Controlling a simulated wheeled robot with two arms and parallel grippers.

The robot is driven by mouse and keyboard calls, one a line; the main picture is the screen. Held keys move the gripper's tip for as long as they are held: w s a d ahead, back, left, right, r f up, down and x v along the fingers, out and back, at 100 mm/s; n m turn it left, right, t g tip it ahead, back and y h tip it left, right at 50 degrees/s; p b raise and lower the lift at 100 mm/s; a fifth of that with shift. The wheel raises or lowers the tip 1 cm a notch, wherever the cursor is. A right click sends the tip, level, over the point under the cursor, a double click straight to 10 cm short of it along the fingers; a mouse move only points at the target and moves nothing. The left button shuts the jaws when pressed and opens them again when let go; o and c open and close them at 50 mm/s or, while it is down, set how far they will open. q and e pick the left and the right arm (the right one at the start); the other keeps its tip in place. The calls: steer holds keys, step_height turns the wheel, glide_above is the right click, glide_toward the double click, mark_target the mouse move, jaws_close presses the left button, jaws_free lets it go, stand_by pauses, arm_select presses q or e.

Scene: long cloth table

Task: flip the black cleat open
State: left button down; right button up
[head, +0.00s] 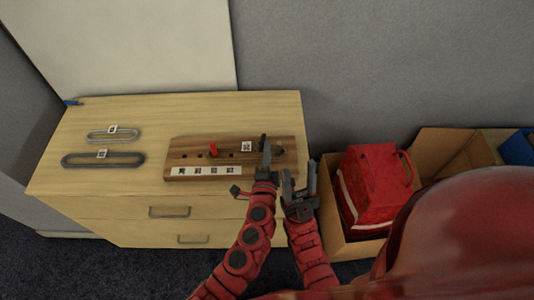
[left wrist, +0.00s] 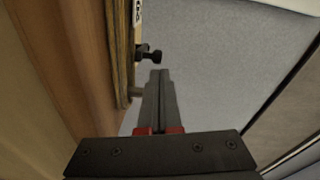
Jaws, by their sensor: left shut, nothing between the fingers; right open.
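A wooden board (head: 200,157) lies on the light wooden cabinet top and carries small fittings. A small black fitting (head: 262,141), which looks like the black cleat, stands near the board's right part, just beyond my left fingertips. In the left wrist view a black piece (left wrist: 148,54) sticks out from the board's side, ahead of the fingertips; its open or closed state is too small to tell. My left gripper (head: 267,150) is shut and empty over the board's right part; its fingers also show in the left wrist view (left wrist: 158,78). My right gripper (head: 301,185) is open, beside the board's lower right.
A red lever (head: 213,150) stands on the board, and a dark round knob (head: 279,150) sits right of the cleat. Two oval loops, grey (head: 112,135) and dark (head: 103,159), lie at left. A cardboard box (head: 338,232) with a red bag (head: 375,185) stands at right.

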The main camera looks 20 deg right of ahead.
arm_select(q)
steer(key=shift+a, duration=0.1)
steer(key=shift+a+m+h, duration=0.25)
steer(key=shift+m+h, duration=0.05)
steer(key=shift+h, duration=0.3)
